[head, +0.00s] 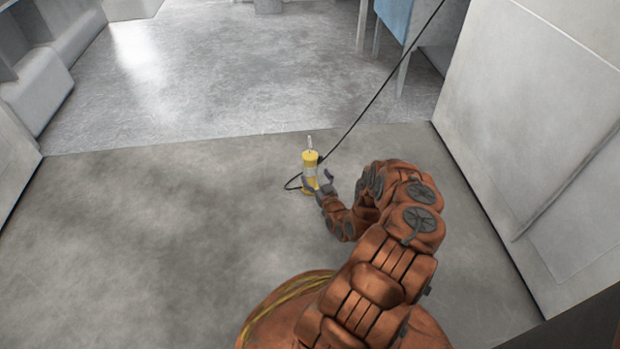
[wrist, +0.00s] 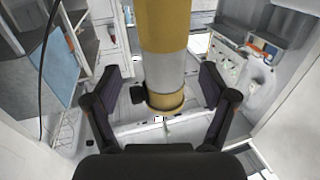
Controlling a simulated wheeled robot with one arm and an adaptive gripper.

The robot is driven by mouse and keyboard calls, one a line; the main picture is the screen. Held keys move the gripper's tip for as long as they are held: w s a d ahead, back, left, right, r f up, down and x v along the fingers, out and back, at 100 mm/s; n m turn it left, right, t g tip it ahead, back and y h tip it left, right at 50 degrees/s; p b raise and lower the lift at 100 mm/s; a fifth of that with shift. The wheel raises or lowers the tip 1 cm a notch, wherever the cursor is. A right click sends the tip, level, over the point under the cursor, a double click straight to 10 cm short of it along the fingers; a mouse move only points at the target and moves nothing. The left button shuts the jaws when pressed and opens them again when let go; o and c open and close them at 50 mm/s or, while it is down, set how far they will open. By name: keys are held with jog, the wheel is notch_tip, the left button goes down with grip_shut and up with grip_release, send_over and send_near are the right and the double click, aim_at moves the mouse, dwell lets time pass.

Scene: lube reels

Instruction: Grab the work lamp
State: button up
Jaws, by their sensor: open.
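The work lamp (head: 309,158) is a yellow cylinder with a clear middle section and a hook on top. In the head view it is upright, with a dark cable running from it up to the upper right. My gripper (head: 322,183) is at the lamp's lower part. In the wrist view the lamp (wrist: 163,55) comes down from the top edge between the two dark fingers of my gripper (wrist: 160,92). The fingers are open, one on each side, with gaps to the lamp. The lamp's top end is out of the wrist view.
The cable (head: 375,95) crosses the space behind the lamp. A pale wall panel (head: 545,130) stands to the right, and another edge (head: 15,160) to the left. The grey floor (head: 150,230) is clear. A blue-sided piece of furniture (head: 396,18) stands at the back.

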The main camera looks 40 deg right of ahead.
aim_at(313, 174)
jog(key=shift+f+b+x, duration=0.15)
jog(key=shift+b+x, duration=0.35)
jog(key=shift+x, duration=0.45)
jog(key=shift+f+b+x, duration=0.15)
jog(key=shift+b+x, duration=0.35)
jog(key=shift+x, duration=0.45)
jog(key=shift+w+r, duration=0.15)
jog(key=shift+w, duration=0.55)
jog(key=shift+c, duration=0.4)
grip_shut()
